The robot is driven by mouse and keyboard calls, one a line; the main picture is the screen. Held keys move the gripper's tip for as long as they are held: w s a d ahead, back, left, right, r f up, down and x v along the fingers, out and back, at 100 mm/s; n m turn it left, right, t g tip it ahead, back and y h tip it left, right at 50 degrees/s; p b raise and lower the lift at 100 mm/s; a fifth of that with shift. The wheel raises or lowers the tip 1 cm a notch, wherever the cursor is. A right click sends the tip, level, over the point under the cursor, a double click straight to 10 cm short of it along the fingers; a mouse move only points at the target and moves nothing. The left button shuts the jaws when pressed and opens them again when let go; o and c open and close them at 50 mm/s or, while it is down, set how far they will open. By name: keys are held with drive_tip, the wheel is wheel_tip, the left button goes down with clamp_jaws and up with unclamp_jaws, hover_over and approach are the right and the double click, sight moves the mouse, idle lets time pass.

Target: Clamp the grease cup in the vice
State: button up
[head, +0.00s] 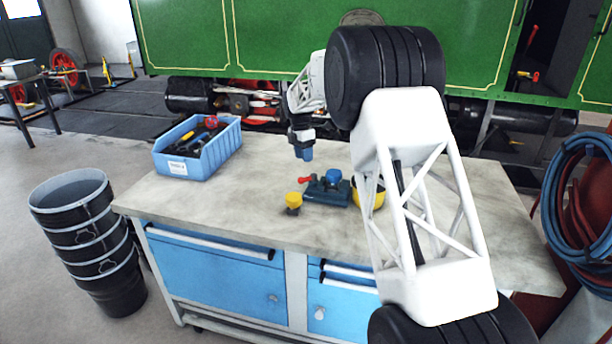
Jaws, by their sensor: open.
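The dark teal vice (326,194) stands on the workbench right of the middle, with a red handle (305,180) at its left end. A round blue-topped piece (333,176) shows at the top of the vice; I cannot tell whether it is gripped between the jaws. A small cup with a yellow top and dark base (293,202) stands upright on the bench just left of the vice. I cannot tell for sure which of these is the grease cup. My gripper (305,154) is open and empty, pointing down above the bench, behind and left of the vice.
A blue bin (198,150) of tools stands at the bench's left. A yellow container (377,196), partly hidden by my arm, is right of the vice. The worktop (240,200) between bin and yellow-topped cup is clear. Black buckets (85,220) stand left of the bench.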

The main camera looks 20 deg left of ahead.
sight(308, 179)
drive_tip(key=shift+f, duration=0.1)
drive_tip(key=shift+s+d+f, duration=0.2)
drive_tip(key=shift+f, duration=1.05)
drive_tip(key=shift+s+d+f, duration=0.15)
drive_tip(key=shift+d+f, duration=0.05)
drive_tip(key=shift+f, duration=1.05)
drive_tip(key=shift+s+d+f, duration=0.2)
drive_tip(key=shift+f, duration=1.05)
drive_tip(key=c, duration=0.7)
drive_tip(key=shift+c, duration=0.2)
